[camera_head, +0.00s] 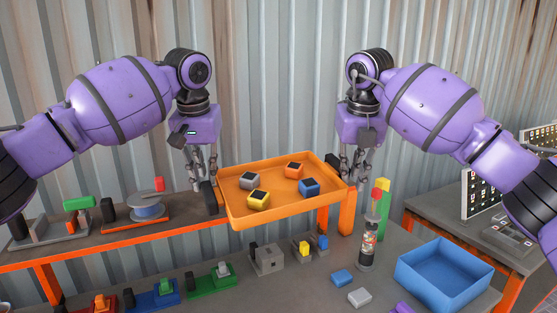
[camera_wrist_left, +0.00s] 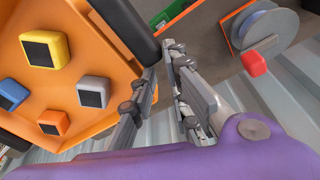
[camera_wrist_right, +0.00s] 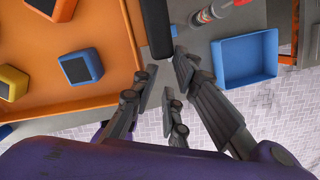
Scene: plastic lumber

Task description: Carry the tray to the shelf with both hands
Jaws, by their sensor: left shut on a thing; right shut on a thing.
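My left gripper (camera_head: 206,181) is shut on the tray's black left handle (camera_wrist_left: 135,28). My right gripper (camera_head: 353,180) is shut on the black right handle (camera_wrist_right: 156,28). The shelf (camera_head: 190,233), with an orange front edge, runs along the wall; the tray overlaps its right part. I cannot tell whether they touch.
A spool (camera_head: 148,210) and a green-topped device (camera_head: 77,203) stand on the shelf at left. On the front table are a bottle (camera_head: 367,245), a blue bin (camera_head: 445,272), loose blocks (camera_head: 342,277) and several small fixtures (camera_head: 210,281). A side table (camera_head: 440,212) stands right.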

